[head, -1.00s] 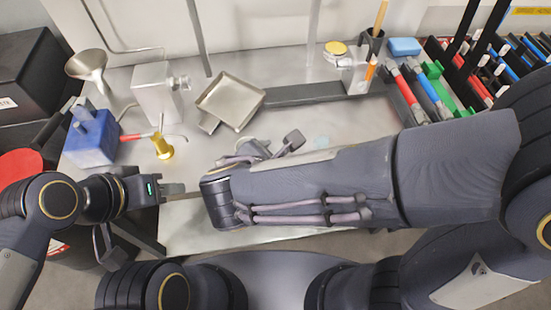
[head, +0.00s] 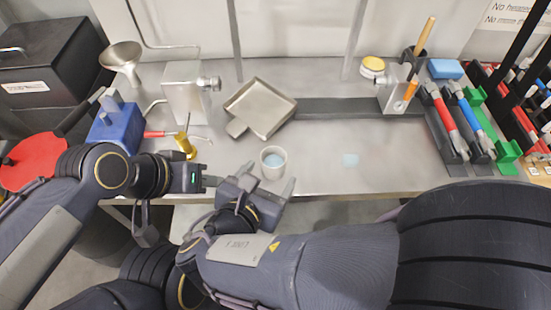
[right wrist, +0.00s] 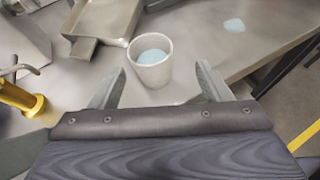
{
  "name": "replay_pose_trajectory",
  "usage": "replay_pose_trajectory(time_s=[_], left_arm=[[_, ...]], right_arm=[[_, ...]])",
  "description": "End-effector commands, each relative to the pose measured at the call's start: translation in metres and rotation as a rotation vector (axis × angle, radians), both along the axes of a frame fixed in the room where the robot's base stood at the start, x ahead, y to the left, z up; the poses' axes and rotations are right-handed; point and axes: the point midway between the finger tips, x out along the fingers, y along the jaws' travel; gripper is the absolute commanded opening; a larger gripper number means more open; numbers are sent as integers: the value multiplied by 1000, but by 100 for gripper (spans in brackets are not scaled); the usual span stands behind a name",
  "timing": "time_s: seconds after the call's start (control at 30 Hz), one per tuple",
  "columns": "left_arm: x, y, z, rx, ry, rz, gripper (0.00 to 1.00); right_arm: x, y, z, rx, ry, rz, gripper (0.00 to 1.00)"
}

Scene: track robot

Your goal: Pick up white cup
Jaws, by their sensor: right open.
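The white cup (head: 273,162) stands upright on the metal table near its front edge, with something pale blue inside. It also shows in the right wrist view (right wrist: 151,60), just beyond and between the fingertips. My right gripper (head: 264,182) is open and empty, close in front of the cup; in the right wrist view (right wrist: 160,82) its two fingers are spread apart. My left gripper (head: 212,181) is at the table's front edge, left of the right gripper. Its fingers look thin and edge-on, so its opening is unclear.
A square metal pan (head: 262,108) lies behind the cup. A brass piece (head: 185,146) and a blue block (head: 117,128) stand to the left. Red and blue tools (head: 462,120) lie at the right. The table right of the cup is clear except for a pale blue patch (head: 350,160).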

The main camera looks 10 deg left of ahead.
Motion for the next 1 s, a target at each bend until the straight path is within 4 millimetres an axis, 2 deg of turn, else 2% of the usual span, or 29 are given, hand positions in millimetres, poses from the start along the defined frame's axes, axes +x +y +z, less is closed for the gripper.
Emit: replay_pose_trajectory(time_s=[0.13,0.23,0.73,1.0], left_arm=[[0,0,-3,0,0,0,36],[0,0,-3,0,0,0,36],[0,0,-5,0,0,0,36],[0,0,-5,0,0,0,36]], right_arm=[[-5,10,-4,-34,-27,44,71],[-2,12,-6,-42,-34,52,71],[55,-1,-34,-42,-33,49,71],[64,-1,-37,-40,-33,53,71]])
